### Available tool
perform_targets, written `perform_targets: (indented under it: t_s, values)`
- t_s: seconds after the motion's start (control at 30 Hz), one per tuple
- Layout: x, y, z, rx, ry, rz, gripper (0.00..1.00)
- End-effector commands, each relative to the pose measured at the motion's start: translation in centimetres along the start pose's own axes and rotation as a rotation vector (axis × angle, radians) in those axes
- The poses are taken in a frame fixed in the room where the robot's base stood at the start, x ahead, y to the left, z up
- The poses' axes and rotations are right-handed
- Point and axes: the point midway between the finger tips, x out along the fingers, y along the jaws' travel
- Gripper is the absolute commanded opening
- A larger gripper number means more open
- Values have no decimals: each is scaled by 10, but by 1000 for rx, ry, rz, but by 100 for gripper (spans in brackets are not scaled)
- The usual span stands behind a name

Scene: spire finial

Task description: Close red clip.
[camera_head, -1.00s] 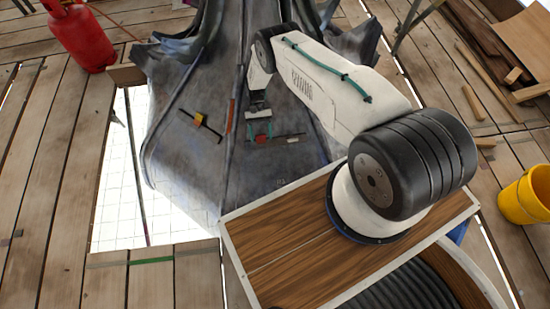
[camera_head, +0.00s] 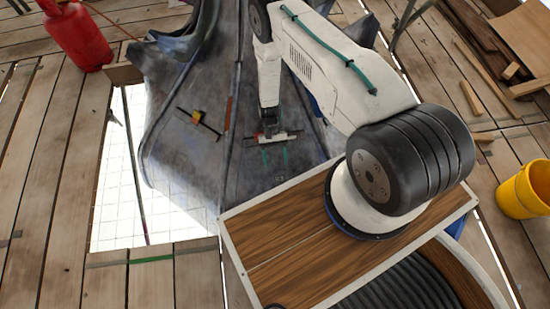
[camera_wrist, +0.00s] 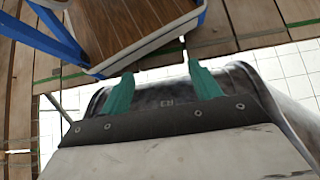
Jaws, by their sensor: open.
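The grey sheet-metal spire skirt (camera_head: 215,165) lies below my arm. A thin dark bar (camera_head: 299,132) on it runs behind my gripper, and the red clip on that bar is largely hidden by the gripper. My gripper (camera_head: 275,156) is open, its two green fingers apart with nothing seen between them. In the wrist view my gripper (camera_wrist: 159,72) also shows both fingers spread over the grey metal (camera_wrist: 165,98); no red clip is visible there.
A white-tiled opening (camera_head: 120,205) lies left of the skirt between planks. A red gas cylinder (camera_head: 75,35) stands at the back left. A yellow bucket (camera_head: 523,192) stands at the right, and loose timber (camera_head: 471,98) lies at the back right.

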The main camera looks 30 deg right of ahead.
Motion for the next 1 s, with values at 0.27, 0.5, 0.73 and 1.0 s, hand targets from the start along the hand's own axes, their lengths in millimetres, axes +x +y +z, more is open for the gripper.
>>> perform_targets:
  t_s: [0.27,0.5,0.73,1.0]
  values:
    - [-12,-7,0,-13,18,7,63]
    - [-69,-25,-29,-47,346,86,63]
    - [-120,-43,-68,-33,724,51,63]
    - [-125,-48,-90,1,837,-1,63]
